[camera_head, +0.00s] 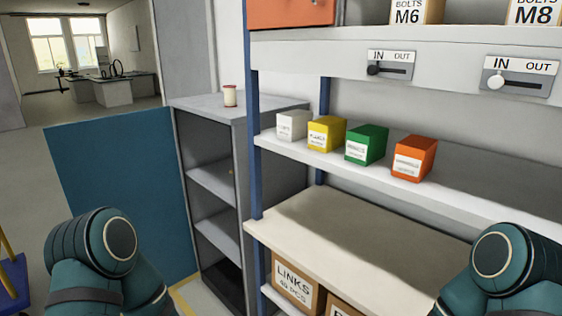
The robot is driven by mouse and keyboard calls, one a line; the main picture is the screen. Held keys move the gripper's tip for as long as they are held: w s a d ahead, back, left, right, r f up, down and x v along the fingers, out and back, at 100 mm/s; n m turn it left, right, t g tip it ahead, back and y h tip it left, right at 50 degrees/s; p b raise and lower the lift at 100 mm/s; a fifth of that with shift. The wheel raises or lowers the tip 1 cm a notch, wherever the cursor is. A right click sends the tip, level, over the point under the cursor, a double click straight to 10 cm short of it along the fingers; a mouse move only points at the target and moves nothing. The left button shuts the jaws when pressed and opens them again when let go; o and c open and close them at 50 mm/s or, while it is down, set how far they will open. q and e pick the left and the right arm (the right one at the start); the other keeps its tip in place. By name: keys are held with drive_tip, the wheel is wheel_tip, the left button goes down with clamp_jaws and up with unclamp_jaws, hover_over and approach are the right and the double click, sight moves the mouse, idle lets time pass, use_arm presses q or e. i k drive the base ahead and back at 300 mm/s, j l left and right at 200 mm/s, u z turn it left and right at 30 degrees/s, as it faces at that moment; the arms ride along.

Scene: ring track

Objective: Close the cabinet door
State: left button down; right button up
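A grey cabinet (238,112) stands left of the shelf rack, with its open front showing inner shelves. Its blue door (125,190) is swung wide open to the left, its right edge at the cabinet's left front side. The cabinet's inner shelves look empty apart from a tiny orange spot on the right inner wall. Parts of my two teal arms show at the bottom left and bottom right. My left arm overlaps the lower part of the door in the picture; I cannot tell whether it touches. Neither gripper is in view.
A small cream and red can (230,96) stands on the cabinet top. The shelf rack (400,190) at right holds white, yellow, green and orange boxes (413,160), with a carton (295,288) below. A blue cart (14,285) is at the far left edge. Floor shows left of the door.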

sight(128, 163)
drive_tip(key=i+j, duration=0.15)
drive_tip(key=j, duration=0.25)
drive_tip(key=i+j+u, duration=0.1)
drive_tip(key=j, duration=0.25)
drive_tip(key=i+j, duration=0.25)
drive_tip(key=j, duration=0.15)
drive_tip(key=i+j+u, duration=0.35)
drive_tip(key=i+j, duration=1)
drive_tip(key=i+j+u, duration=0.15)
drive_tip(key=i, duration=0.75)
